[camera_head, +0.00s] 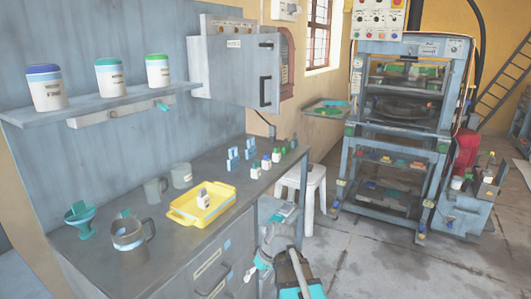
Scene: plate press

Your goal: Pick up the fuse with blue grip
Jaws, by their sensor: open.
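Small blue-and-white upright pieces (233,160) stand on the grey counter, with similar blue ones (249,151) just behind. Next to them is a row of small white pieces with coloured tops, including a dark blue-topped one (266,161) and a green-topped one (276,156). At this size I cannot tell which of these is the fuse with blue grip. My gripper (252,273) seems to be at the bottom centre, beside the counter front and below its top. It is open and apart from the counter items; its fingers are small and hard to make out.
A yellow tray (178,216) holding a pale labelled piece (203,198) lies on the counter. A metal mug (128,235), grey cups (181,175) and a teal funnel-like piece (80,218) stand left. A white stool (314,186) and a press (405,110) stand beyond.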

